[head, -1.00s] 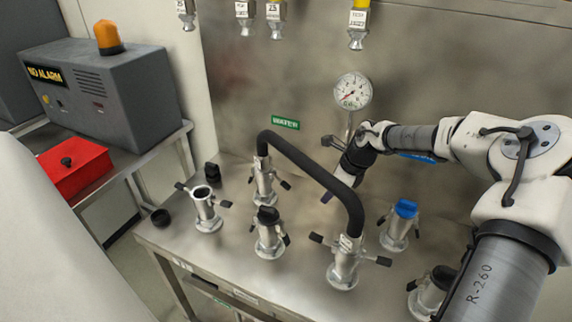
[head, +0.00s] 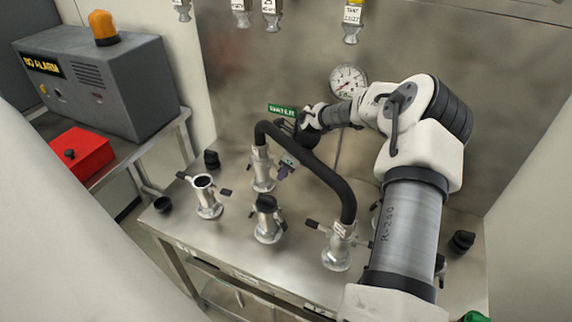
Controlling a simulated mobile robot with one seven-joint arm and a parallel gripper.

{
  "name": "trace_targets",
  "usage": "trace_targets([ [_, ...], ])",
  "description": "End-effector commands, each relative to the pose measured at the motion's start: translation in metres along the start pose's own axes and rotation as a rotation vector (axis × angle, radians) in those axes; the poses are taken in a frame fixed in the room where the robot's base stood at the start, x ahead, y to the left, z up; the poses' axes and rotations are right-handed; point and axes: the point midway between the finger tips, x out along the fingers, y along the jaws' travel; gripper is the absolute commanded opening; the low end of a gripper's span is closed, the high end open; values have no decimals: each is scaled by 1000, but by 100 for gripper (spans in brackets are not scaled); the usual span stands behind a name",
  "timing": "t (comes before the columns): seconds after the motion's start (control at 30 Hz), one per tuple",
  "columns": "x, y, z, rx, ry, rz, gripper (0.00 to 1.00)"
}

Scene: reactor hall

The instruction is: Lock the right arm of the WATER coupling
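The WATER coupling (head: 262,172) is a silver fitting under the green WATER sign (head: 282,110). It stands upright with the left end of the black hose (head: 318,166) on top. Its right arm (head: 283,174) is a small dark lever that sticks out to the right, partly lost among the gripper tips. My gripper (head: 288,161) reaches down behind the hose, with its tips at or very close to this right arm. The hose hides part of the gripper. I cannot tell whether it touches the lever or whether its fingers are closed.
The hose's right end sits on another coupling (head: 338,248) with side levers. An uncapped coupling (head: 207,197) and a black-capped one (head: 267,222) stand at the front left. A pressure gauge (head: 348,81) is on the back wall. A grey alarm box (head: 110,85) stands left.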

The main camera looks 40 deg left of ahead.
Motion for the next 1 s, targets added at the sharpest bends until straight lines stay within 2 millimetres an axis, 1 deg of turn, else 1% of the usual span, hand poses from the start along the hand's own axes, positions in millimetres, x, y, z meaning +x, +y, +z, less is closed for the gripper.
trace_targets([
  [0.33,4,0,0,-2,-1,-1,40],
  [0.37,4,0,0,-2,-1,-1,39],
  [0.6,3,0,0,-2,-1,-1,7],
  [0.67,3,0,0,-2,-1,-1,0],
  [0.87,4,0,-1,0,-9,-1,0],
  [1.0,7,-1,-3,3,-49,-1,0],
])
